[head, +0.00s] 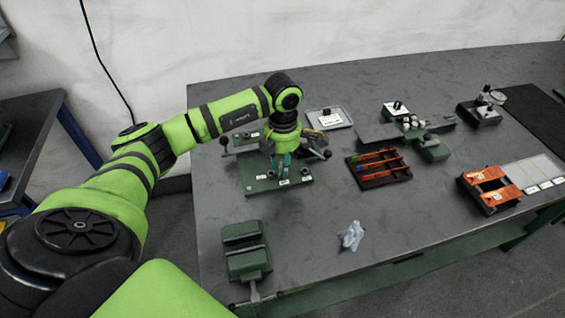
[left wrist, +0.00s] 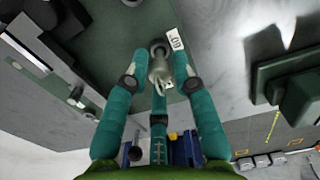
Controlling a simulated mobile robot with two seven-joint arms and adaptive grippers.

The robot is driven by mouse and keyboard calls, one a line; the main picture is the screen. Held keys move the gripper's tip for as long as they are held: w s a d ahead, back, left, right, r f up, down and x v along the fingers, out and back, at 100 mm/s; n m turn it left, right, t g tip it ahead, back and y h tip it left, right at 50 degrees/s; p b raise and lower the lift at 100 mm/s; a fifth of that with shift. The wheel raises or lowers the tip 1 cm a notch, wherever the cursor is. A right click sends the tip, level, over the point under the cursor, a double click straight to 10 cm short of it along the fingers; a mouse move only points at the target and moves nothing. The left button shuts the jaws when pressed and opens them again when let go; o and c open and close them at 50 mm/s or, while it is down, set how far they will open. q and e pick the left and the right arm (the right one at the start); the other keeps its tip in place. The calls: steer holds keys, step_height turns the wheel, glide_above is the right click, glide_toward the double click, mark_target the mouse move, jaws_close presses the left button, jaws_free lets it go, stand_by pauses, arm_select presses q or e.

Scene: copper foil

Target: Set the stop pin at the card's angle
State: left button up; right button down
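A green bending fixture (head: 262,187) with a flat base plate and side handles stands at the back left of the bench. My left gripper (head: 284,168) points down over it. In the left wrist view the teal fingers (left wrist: 160,75) surround a small metal pin (left wrist: 160,62). The pin stands between the fingertips, and I cannot tell whether they press on it. A white tag (left wrist: 176,41) beside the pin carries digits that look like 60, seen turned. The fingers hide part of the fixture in the head view. My right gripper is not in view.
A dark tray (head: 379,168) with coloured bars, a white card on a tray (head: 328,118) and a copper-strip stand (head: 489,188) lie rightward. The bench around the cloth is clear.

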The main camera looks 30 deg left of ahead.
arm_select(q)
steer(key=shift+r+p, duration=0.55)
steer(key=shift+r, duration=0.55)
steer(key=o, duration=0.6)
steer(key=shift+c, duration=0.2)
steer(key=shift+r, duration=0.1)
steer(key=shift+r+p, duration=1.2)
steer(key=shift+r, duration=0.7)
